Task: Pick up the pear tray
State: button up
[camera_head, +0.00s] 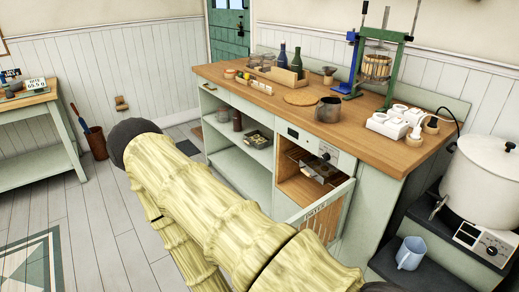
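I cannot pick out a pear tray for certain. A shallow tray (257,139) with small items, too small to make out, lies on the open shelf under the wooden counter (415,151). A wooden crate (285,77) with dark bottles stands on the counter near the back wall. My pale yellow, ridged arm crosses the lower middle of the view and hides part of the floor and lower shelves. It ends at the upper left in a dark rounded part. My gripper's fingers do not show.
A cabinet door (322,212) hangs open below the counter, jutting into the room. A big white pot (480,180) and a blue jug (410,253) stand at the right. A side table (40,150) stands at the left. Plank floor (90,230) is clear at the left.

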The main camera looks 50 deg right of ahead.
aim_at(312, 167)
jog(key=u, duration=1.05)
jog(key=k, duration=1.2)
jog(key=z, duration=1.6)
